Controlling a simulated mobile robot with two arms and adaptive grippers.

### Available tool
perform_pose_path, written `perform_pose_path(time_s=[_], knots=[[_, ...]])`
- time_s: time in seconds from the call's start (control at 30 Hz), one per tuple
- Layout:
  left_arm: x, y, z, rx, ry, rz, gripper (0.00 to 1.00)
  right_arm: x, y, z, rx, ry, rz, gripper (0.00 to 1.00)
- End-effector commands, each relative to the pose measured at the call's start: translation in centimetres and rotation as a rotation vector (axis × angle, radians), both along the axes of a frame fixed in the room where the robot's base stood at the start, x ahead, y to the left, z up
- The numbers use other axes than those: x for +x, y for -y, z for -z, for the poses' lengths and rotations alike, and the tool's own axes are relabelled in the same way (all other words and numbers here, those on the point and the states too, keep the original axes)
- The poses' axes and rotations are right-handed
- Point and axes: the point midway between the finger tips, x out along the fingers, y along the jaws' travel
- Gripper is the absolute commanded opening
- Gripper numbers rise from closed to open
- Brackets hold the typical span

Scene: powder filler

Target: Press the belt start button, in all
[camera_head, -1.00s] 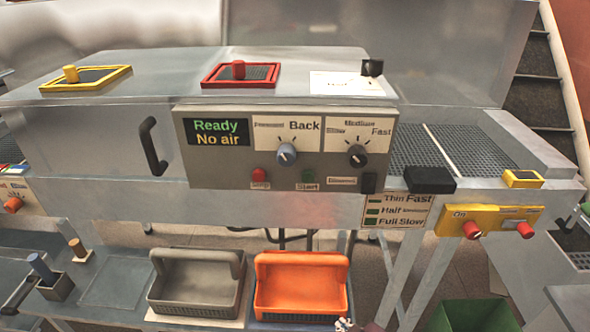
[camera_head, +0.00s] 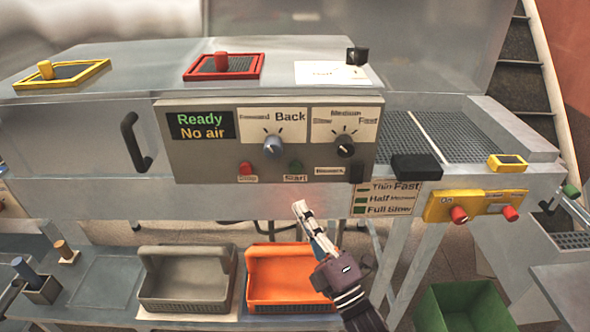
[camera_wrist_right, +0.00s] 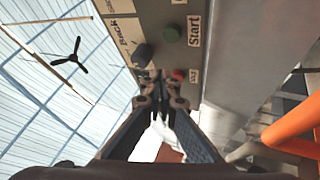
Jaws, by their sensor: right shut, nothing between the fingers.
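The green start button (camera_head: 296,165) sits low on the grey control panel (camera_head: 215,160), above a label reading Start. The red stop button (camera_head: 246,168) is to its left. In the right wrist view the green button (camera_wrist_right: 172,33) is beside the Start label, with the red button (camera_wrist_right: 178,75) just beyond the fingertips. My right gripper (camera_head: 300,207) is shut and empty, below the panel and apart from the green button; its fingers also show in the right wrist view (camera_wrist_right: 160,88). My left gripper is not in view.
Two knobs, a direction knob (camera_head: 273,147) and a speed knob (camera_head: 345,146), sit above the buttons. A black box (camera_head: 416,167) juts out right of the panel. A grey basket (camera_head: 187,290) and an orange basket (camera_head: 262,290) stand below.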

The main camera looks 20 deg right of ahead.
Motion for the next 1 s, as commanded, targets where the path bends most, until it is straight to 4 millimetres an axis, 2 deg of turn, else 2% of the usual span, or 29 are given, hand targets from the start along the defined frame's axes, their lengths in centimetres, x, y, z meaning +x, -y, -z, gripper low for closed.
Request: perform_pose_path(time_s=[0.2, 0.67, 0.83, 1.0], knots=[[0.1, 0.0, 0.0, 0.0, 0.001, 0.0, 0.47, -1.0, -1.1, -2.0, -0.089, 0.145, -0.006, 0.0], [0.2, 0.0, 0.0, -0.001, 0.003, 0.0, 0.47, -1.1, -1.2, -2.2, -0.1, 0.166, -0.007, 0.0], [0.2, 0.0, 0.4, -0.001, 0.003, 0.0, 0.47, 0.1, -0.9, -2.2, -0.101, 0.168, -0.007, 0.0], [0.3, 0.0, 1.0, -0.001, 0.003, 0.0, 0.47, 2.4, -0.2, -2.1, -0.101, 0.168, -0.007, 0.0]])
